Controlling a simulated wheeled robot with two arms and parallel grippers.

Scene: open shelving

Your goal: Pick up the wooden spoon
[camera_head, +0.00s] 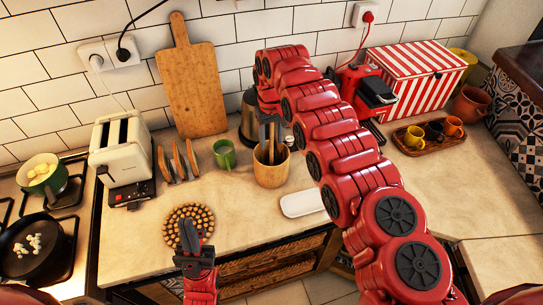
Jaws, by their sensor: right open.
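A brown wooden crock (270,177) stands on the counter in the middle of the view. Slim utensil parts show at its mouth, but they are small and partly covered by my gripper, so I cannot tell which is the wooden spoon. My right gripper (268,140) points down at the mouth of the crock, with its fingers open. I cannot tell whether anything is between them. My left gripper (190,236) is low in the view, in front of the round beaded trivet (206,212), and its finger gap is unclear.
A green mug (225,154) and a metal kettle (249,118) stand close to the crock. A white dish (301,202) lies to its right. A toaster (122,150) and toast rack are left. A red-striped box (420,78) is behind right.

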